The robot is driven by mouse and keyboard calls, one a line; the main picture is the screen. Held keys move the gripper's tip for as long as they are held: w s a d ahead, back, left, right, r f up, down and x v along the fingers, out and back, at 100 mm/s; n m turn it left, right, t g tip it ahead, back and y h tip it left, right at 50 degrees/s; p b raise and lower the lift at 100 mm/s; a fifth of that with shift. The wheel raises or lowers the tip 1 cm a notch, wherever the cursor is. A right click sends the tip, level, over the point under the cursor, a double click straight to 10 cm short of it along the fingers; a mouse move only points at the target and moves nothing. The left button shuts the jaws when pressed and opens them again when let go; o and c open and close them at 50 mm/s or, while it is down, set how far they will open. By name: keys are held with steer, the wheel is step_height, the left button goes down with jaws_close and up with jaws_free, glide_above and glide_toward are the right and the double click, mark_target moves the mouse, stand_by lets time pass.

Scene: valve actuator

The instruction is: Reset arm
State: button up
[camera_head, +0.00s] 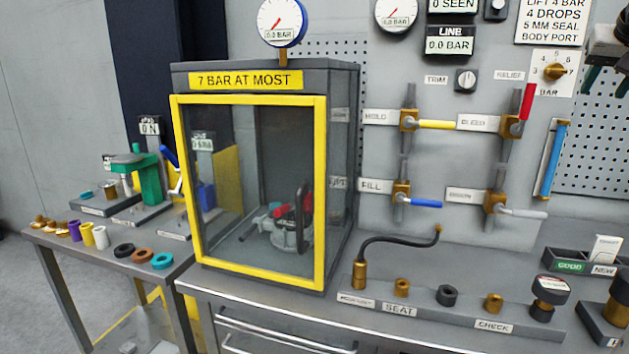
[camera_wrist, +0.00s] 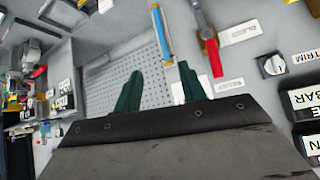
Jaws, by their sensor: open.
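My gripper (camera_wrist: 159,92) shows in the wrist view with two green fingers set wide apart and nothing between them. A perforated panel and a blue bar lie beyond the fingers. In the head view part of my gripper (camera_head: 606,65) shows at the top right edge, in front of the wall and clear of the bench. Its fingertips point down and left; part of it is cut off by the frame.
A yellow-framed cabinet (camera_head: 322,190) holds a valve actuator (camera_head: 290,230) behind its front. Valves with a yellow handle (camera_head: 436,125), red handle (camera_head: 528,102) and blue handle (camera_head: 426,203) are on the wall. A fitting rail (camera_head: 420,310) crosses the bench. A side table (camera_head: 85,252) carries coloured parts.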

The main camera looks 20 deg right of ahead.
steer(key=s+a+f+n+g+y, duration=0.25)
steer(key=a+f+y, duration=0.25)
steer(key=a+f, duration=1.25)
steer(key=s+a+f+n, duration=0.2)
steer(key=s+a+f, duration=0.1)
steer(key=a, duration=0.5)
steer(key=s+a+f+n+g+y, duration=0.1)
steer(key=s+a+f+n, duration=0.2)
steer(key=a+f, duration=0.2)
steer(key=s+a+f+n+g, duration=0.1)
steer(key=s+a+f+n, duration=0.1)
steer(key=a, duration=0.8)
step_height(320, 180, down, 2)
steer(key=shift+s+a+f+n, duration=0.1)
steer(key=shift+s+a+n, duration=0.25)
steer(key=shift+s, duration=0.4)
